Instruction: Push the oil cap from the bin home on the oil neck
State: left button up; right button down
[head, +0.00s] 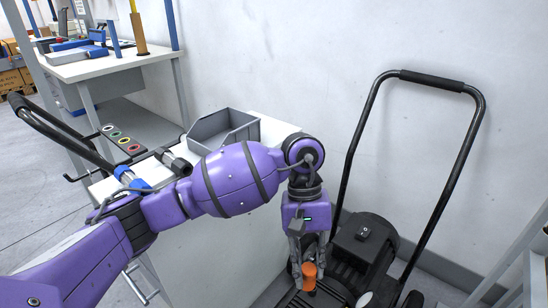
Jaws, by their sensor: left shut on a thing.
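My left gripper (308,262) points down at the machine in the lower middle of the head view. It is shut on the orange oil cap (309,271). A dark post shows directly below the cap, and I cannot tell if it is the cap's stem or the oil neck. I also cannot tell whether the cap is seated or just above. The pressure washer (363,238) is black, with a motor housing and a tall looped handle (432,80). The grey bin (222,130) stands on the white cabinet behind my arm, and its visible inside looks empty. My right gripper is not in view.
A strip with several coloured rings (121,139) and a dark tool with a blue collar (130,178) lie left of the bin. The washer handle rises right of my gripper, close to the wall (300,60). A workbench (105,65) stands at the back left.

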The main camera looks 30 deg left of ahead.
pick_arm(q)
jog(key=w+f+n+t, duration=0.1)
jog(key=w+f+n, duration=0.1)
jog(key=f, duration=0.3)
jog(key=w+f+n+h, duration=0.1)
jog(key=w+f+n, duration=0.2)
jog(key=f, duration=0.2)
jog(key=w+f+n+t, duration=0.1)
jog(key=w+f+n, duration=0.2)
jog(key=f, duration=0.2)
jog(key=shift+w+a+t, duration=0.1)
jog(key=shift+a+t, duration=0.2)
jog(key=shift+a, duration=0.1)
jog(key=shift+f, duration=0.2)
jog(key=shift+f, duration=0.65)
jog(key=shift+f+b, duration=0.5)
jog(key=shift+b, duration=0.15)
jog(key=o, duration=1.1)
jog(key=shift+c, duration=0.2)
